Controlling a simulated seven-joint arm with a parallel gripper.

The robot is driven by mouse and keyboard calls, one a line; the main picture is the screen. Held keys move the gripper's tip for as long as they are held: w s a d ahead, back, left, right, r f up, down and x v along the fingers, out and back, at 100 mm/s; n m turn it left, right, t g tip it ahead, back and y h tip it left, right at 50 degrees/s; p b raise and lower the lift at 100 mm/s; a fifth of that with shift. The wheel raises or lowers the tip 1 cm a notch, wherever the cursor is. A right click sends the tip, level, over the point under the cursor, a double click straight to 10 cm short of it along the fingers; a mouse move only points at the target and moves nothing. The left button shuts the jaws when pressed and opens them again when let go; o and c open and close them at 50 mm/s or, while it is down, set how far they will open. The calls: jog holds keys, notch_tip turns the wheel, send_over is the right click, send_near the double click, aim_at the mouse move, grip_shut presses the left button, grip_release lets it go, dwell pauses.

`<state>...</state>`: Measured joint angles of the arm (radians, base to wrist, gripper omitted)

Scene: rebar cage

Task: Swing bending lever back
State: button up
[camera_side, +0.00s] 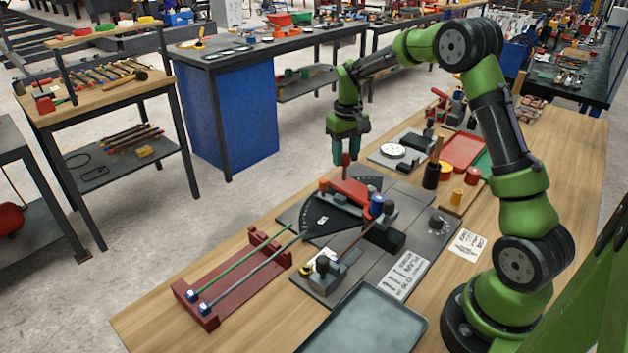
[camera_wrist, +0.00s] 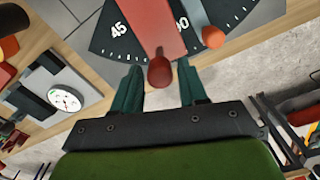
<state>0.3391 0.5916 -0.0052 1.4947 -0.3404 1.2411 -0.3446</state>
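The bending lever is a red bar (camera_side: 350,190) on the bender, and it also shows in the wrist view (camera_wrist: 153,25). Its dark red knob (camera_wrist: 160,73) sits between the fingertips of my gripper (camera_wrist: 159,72), with a visible gap on each side. My gripper (camera_side: 346,152) is open and points down over the lever's handle in the side view. A dark angle dial (camera_side: 330,221) lies under the lever. In the wrist view the lever lies between the 45 and 90 marks. A grey bar with an orange tip (camera_wrist: 213,37) lies beside it near the 90 mark.
A dark red rack (camera_side: 210,318) holds a green rod (camera_side: 235,261) at the front left. A grey rod (camera_side: 250,265) runs from it toward the bender. A grey tray (camera_side: 366,325) lies in front. A dark cup of tools (camera_side: 431,176) stands right of the lever.

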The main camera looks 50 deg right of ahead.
grip_shut()
jog(key=shift+d, duration=0.15)
jog(key=shift+s+d+m, duration=0.4)
jog(key=shift+d+m, duration=0.3)
jog(key=shift+d, duration=0.1)
jog(key=s+d+m, duration=0.3)
jog(key=s+m, duration=0.5)
jog(key=s+d+m, duration=0.4)
jog(key=s+m, duration=0.3)
jog(key=s, duration=0.2)
jog(key=shift+m, duration=0.4)
jog(key=shift+s+r, duration=0.1)
jog(key=shift+o, duration=1.4)
grip_release()
